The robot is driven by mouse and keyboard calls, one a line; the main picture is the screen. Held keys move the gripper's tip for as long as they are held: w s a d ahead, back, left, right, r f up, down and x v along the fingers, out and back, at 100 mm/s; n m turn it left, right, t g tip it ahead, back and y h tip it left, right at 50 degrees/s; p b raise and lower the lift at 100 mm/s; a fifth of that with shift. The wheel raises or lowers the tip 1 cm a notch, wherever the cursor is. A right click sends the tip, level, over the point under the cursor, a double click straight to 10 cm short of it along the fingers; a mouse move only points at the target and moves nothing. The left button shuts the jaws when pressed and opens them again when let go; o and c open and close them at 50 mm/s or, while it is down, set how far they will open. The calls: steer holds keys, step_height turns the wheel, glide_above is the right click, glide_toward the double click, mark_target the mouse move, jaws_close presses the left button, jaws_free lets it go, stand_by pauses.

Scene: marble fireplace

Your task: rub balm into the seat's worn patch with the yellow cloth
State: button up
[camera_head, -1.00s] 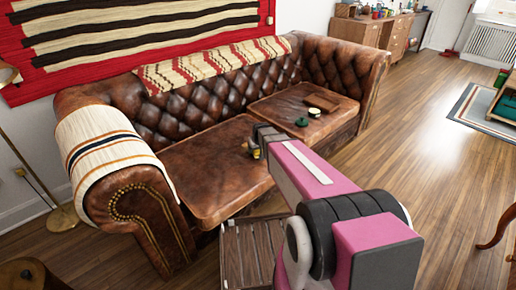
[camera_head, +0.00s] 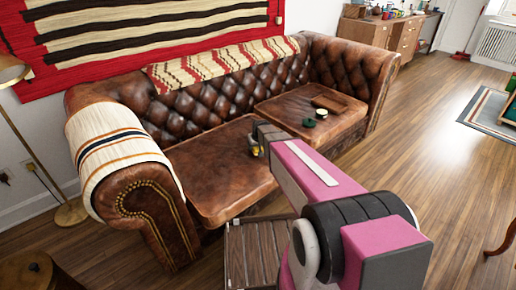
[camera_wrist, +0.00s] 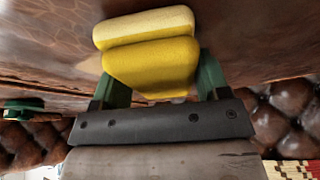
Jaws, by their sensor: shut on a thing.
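The brown leather sofa's left seat cushion (camera_head: 215,170) has a mottled, scuffed top. My gripper (camera_head: 257,150) is over its right part, near the gap between the cushions. In the wrist view my gripper (camera_wrist: 155,85) is shut on the folded yellow cloth (camera_wrist: 150,65), held between its green fingers. The cloth is at or close to the leather (camera_wrist: 60,40); I cannot tell whether it touches. A paler, cracked-looking area shows there, partly hidden by the cloth. An open balm tin (camera_head: 321,113) and a dark green lid (camera_head: 309,122) lie on the right seat cushion.
A flat brown block (camera_head: 327,103) lies behind the tin. A striped throw (camera_head: 118,150) covers the left arm, and another blanket (camera_head: 222,62) drapes the tufted backrest. A slatted wooden table (camera_head: 255,250) stands before the sofa. A lamp (camera_head: 70,210) stands left.

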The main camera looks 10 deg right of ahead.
steer(key=shift+w+a+f, duration=0.1)
steer(key=shift+w+a, duration=0.55)
steer(key=shift+w, duration=0.35)
steer(key=shift+w+a+f, duration=0.1)
steer(key=shift+w+a, duration=0.5)
steer(key=shift+w, duration=0.35)
steer(key=shift+w+a, duration=0.65)
steer(key=shift+w, duration=0.35)
steer(key=shift+r, duration=3)
steer(key=shift+r, duration=0.15)
steer(key=shift+r, duration=1.35)
steer(key=shift+s, duration=0.15)
